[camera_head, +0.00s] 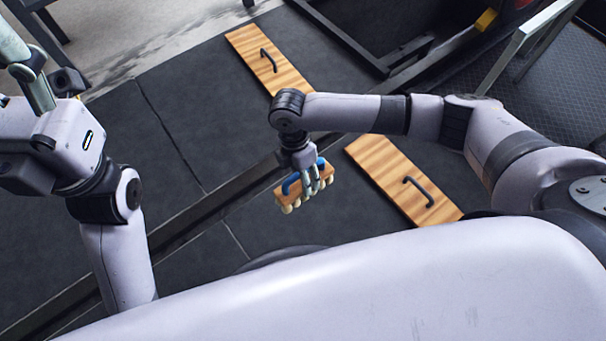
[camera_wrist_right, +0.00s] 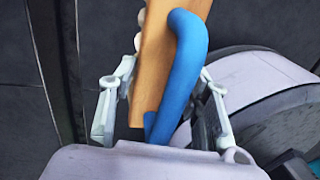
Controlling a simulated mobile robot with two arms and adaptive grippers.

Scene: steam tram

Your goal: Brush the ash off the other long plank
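My right gripper (camera_head: 313,184) is shut on a brush (camera_head: 290,196), a wooden block with a blue handle and pale bristle tufts pointing down. The right wrist view shows the blue handle (camera_wrist_right: 183,75) and wooden block between the two fingers. One long plank (camera_head: 378,166) with a dark handle lies right of the brush; its near end meets my body's outline. Another long plank (camera_head: 246,41) with a dark handle lies farther away; my right arm covers its near end. I cannot make out ash on either. My left gripper (camera_head: 24,68) is raised at the left edge, its fingertips not clear.
Dark floor panels surround the planks, with a long dark rail (camera_head: 190,222) running diagonally between them. A dark recessed frame (camera_head: 385,30) lies at the top, beside a metal railing (camera_head: 530,35) at the upper right. The floor left of the far plank is clear.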

